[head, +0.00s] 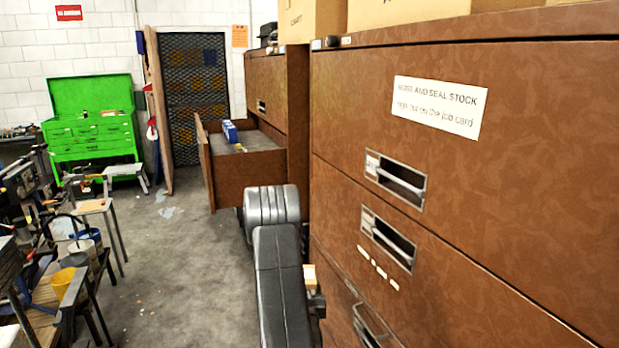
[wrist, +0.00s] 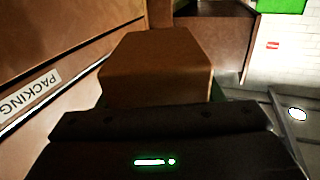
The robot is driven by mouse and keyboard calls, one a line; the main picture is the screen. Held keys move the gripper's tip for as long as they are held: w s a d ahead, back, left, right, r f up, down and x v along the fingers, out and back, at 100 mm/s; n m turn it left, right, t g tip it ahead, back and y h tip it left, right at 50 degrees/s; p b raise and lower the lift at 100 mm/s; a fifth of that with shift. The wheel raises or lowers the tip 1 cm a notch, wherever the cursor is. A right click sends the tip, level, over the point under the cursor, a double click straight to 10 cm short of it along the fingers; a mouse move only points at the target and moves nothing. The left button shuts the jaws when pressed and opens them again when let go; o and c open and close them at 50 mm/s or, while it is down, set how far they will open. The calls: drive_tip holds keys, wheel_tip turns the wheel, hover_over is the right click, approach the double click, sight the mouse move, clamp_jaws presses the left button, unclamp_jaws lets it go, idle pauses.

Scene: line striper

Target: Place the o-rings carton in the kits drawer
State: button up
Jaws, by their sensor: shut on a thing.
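A plain brown carton (wrist: 158,62) fills the middle of the wrist view; no print on it can be read. My gripper (wrist: 160,105) is shut on it, with the fingers mostly hidden behind my dark wrist housing and the carton. In the head view a small tan patch, likely this carton (head: 309,277), shows just right of my dark arm. An open drawer (head: 228,183) sticks out of the far brown cabinet. A blue box (head: 230,132) and small items lie in it. The drawer's name cannot be read.
A near brown cabinet (head: 400,110) with closed drawers stands close on the right. A drawer label reads PACKING (wrist: 30,95). A green tool chest (head: 92,130) stands at the back left. Cluttered benches (head: 85,215) line the left; the floor (head: 165,270) between is mostly clear.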

drive_tip(key=s+d+f+h+b, duration=0.1)
drive_tip(key=s+d+f+b, duration=0.1)
drive_tip(key=s+f, duration=0.3)
drive_tip(key=shift+s+d+f+m, duration=0.2)
drive_tip(key=shift+s+f+m, duration=0.1)
drive_tip(key=shift+s, duration=0.3)
drive_tip(key=shift+a, duration=0.15)
